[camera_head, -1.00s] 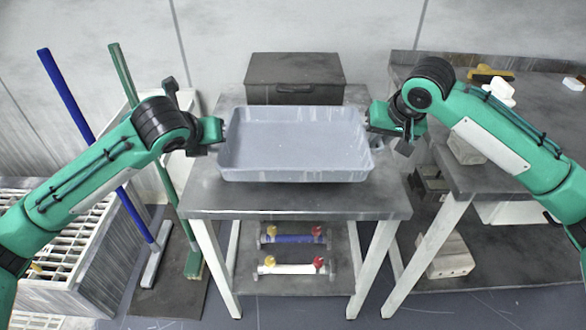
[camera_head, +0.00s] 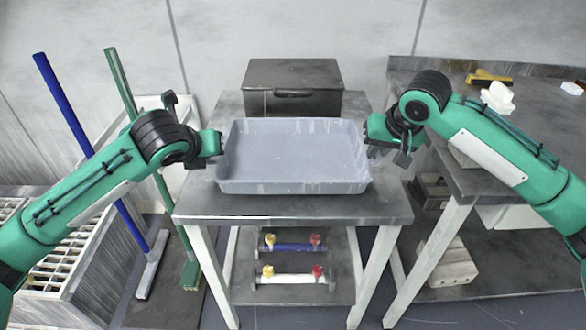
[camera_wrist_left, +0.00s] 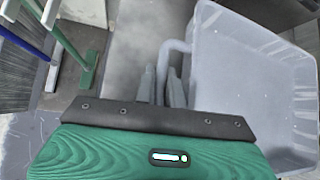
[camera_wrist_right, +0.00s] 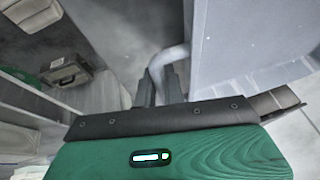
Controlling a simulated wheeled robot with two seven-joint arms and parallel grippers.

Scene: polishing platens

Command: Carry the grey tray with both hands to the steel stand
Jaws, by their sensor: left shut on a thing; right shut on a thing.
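The grey tray (camera_head: 293,190) is empty and looks level over the top of the steel stand (camera_head: 390,206) in the head view. Whether its underside touches the top cannot be told. My left gripper (camera_head: 219,144) is shut on the tray's left handle; in the left wrist view the handle (camera_wrist_left: 174,46) runs down between the fingers. My right gripper (camera_head: 368,142) is shut on the right handle, which shows in the right wrist view (camera_wrist_right: 163,58) beside the tray wall (camera_wrist_right: 207,60).
A dark box (camera_head: 265,78) with a handle stands at the back of the stand. A lower shelf holds blue and white cylinders. A workbench (camera_head: 480,180) stands close on the right; blue and green poles and a slatted bin (camera_head: 85,290) are on the left.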

